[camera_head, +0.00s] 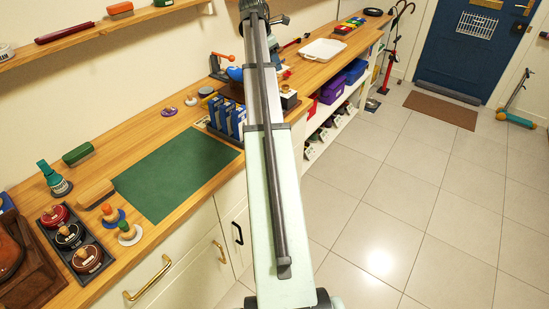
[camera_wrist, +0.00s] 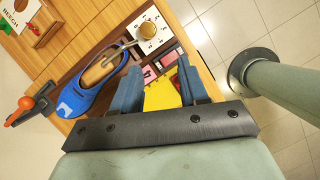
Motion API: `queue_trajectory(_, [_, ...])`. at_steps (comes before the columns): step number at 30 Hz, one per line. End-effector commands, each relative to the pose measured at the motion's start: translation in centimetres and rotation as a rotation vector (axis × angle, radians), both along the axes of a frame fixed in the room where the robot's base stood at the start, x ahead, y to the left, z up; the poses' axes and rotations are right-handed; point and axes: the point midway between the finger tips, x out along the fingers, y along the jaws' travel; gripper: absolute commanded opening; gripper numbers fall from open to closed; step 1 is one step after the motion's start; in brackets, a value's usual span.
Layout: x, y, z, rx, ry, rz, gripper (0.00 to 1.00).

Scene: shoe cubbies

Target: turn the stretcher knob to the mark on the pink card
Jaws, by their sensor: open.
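A blue shoe (camera_wrist: 90,80) lies on the wooden bench in the wrist view, with a wooden and metal stretcher inside it. The stretcher's rod runs to a round brass-coloured knob (camera_wrist: 146,30) over a white dial plate (camera_wrist: 150,42) with dark marks. My gripper (camera_wrist: 166,66) is open, its two blue fingers apart and below the knob in the picture, not touching it. A pink card (camera_wrist: 151,73) shows by the left fingertip, partly hidden; I cannot read its mark. In the head view the blue shoe (camera_head: 235,73) is partly hidden behind my arm, and my gripper is not visible.
A yellow item (camera_wrist: 160,95) shows between my fingers. An orange-knobbed lever (camera_wrist: 26,103) stands beside the shoe's toe. A green mat (camera_head: 175,172), blue boxes (camera_head: 228,118) and a white tray (camera_head: 323,50) are on the bench.

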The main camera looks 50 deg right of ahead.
Motion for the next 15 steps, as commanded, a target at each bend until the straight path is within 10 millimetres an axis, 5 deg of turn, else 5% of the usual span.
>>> queue_trajectory(15, [-4.1, 4.6, -6.2, 0.08, -0.031, -0.163, 0.43])
